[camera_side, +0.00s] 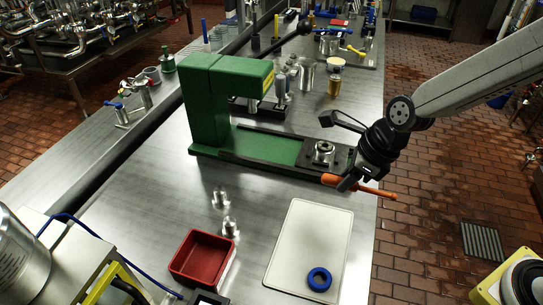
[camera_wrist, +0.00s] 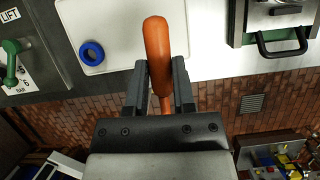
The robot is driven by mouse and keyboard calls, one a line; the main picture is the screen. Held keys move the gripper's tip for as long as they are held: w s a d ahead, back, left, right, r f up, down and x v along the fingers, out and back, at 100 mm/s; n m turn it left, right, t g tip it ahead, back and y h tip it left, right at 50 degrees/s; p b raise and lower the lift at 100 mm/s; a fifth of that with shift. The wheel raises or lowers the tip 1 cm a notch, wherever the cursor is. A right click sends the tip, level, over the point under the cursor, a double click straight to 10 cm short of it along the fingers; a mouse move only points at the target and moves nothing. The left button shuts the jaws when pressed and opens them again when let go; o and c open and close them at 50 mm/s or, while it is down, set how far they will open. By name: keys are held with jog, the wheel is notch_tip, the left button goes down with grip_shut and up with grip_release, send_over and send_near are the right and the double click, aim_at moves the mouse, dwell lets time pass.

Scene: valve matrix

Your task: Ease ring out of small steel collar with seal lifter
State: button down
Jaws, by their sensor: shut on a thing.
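My gripper (camera_side: 352,178) is shut on the orange handle of the seal lifter (camera_side: 378,190), which lies roughly level near the table's right edge. In the wrist view the handle (camera_wrist: 157,45) stands between the two fingers (camera_wrist: 158,82); the lifter's working tip cannot be made out. A small steel collar (camera_side: 323,149) sits in a dark holder at the right end of the green press's bed, just behind and left of my gripper, apart from it. Whether a ring is inside it is too small to tell. A blue ring (camera_side: 319,279) lies on the white board; it also shows in the wrist view (camera_wrist: 91,53).
The green press (camera_side: 207,105) stands behind on the steel table. The white board (camera_side: 290,235), a red tray (camera_side: 203,258) and two small steel parts (camera_side: 230,227) are in front. Bottles and steel cups (camera_side: 306,75) stand farther back.

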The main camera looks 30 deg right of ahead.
jog(key=shift+w+f+n, duration=0.1)
jog(key=shift+n, duration=0.3)
jog(key=n, duration=0.1)
jog(key=n+g+y, duration=0.1)
jog(key=n, duration=0.2)
jog(key=shift+w+a+f+g, duration=0.15)
jog(key=shift+w+f+g, duration=0.15)
jog(key=shift+w+f, duration=0.1)
jog(key=n, duration=0.2)
jog(key=n+g+y, duration=0.1)
jog(key=n, duration=0.1)
jog(key=n+g, duration=0.1)
jog(key=shift+w+f+n, duration=0.35)
jog(key=shift+f+n, duration=0.05)
jog(key=n+g, duration=0.1)
jog(key=n, duration=0.3)
jog(key=w+d+n+g+h, duration=0.1)
jog(key=n+g, duration=0.1)
jog(key=n, duration=0.2)
jog(key=n+g+h, duration=0.1)
jog(key=n+g, duration=0.1)
jog(key=n, duration=0.1)
jog(key=shift+w+d+f+n, duration=0.15)
jog(key=shift+d+f+n, duration=0.15)
jog(key=shift+d+n, duration=0.1)
jog(key=shift+f, duration=0.25)
